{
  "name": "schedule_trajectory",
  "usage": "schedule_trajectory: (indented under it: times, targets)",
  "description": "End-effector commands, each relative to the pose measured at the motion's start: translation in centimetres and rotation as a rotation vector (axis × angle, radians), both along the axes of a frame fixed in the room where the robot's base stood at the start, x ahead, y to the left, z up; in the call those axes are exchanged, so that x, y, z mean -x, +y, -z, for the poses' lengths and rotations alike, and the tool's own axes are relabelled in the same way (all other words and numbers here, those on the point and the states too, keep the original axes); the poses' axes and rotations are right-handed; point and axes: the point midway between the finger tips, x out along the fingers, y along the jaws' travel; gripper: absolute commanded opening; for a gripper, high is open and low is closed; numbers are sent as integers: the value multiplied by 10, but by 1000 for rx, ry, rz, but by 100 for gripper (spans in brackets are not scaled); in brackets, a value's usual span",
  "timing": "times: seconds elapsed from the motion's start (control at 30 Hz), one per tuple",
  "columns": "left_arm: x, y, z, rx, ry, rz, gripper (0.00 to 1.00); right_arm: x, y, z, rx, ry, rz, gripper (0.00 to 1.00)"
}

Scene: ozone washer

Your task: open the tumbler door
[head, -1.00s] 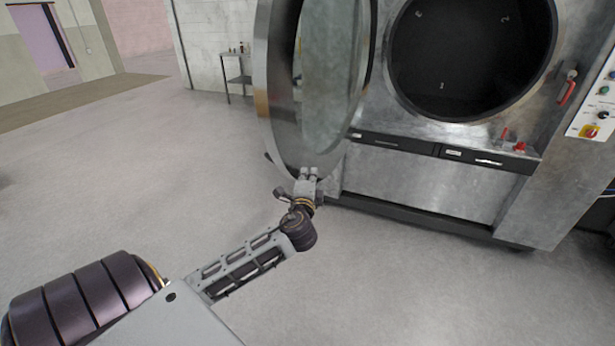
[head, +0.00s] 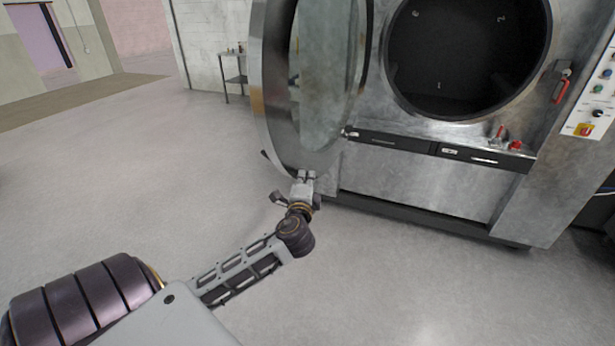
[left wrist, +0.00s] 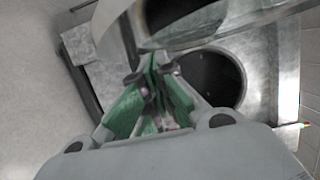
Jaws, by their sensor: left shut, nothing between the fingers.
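The round tumbler door (head: 270,110) stands swung wide open to the left of the machine, a thick metal ring with a glass pane. The dark drum opening (head: 465,60) is fully exposed. My left gripper (head: 307,175) is shut and empty at the door's lower edge; I cannot tell whether it touches the rim. In the left wrist view the shut fingers (left wrist: 158,75) point at the door's rim (left wrist: 225,22), with the drum opening (left wrist: 212,78) behind. My right gripper is not in view.
The washer's front panel (head: 415,182) and dark base stand to the right of my left gripper. A red-handled latch (head: 561,88) and a control panel (head: 597,100) are at the right. A small side table (head: 235,78) stands by the back wall. The floor at left is clear.

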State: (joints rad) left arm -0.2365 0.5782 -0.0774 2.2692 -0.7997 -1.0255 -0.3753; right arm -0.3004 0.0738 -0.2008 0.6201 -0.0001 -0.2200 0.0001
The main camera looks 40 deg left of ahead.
Motion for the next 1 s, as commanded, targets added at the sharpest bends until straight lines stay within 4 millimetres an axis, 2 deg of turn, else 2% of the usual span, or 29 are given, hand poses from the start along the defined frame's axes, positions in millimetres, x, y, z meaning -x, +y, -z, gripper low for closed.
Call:
schedule_trajectory:
  times: [0.6, 1.0]
  targets:
    - [55, -24, 2, 1, 1, 0, 0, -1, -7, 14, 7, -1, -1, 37]
    - [67, -29, 0, 0, 0, -1, 0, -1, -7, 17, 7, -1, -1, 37]
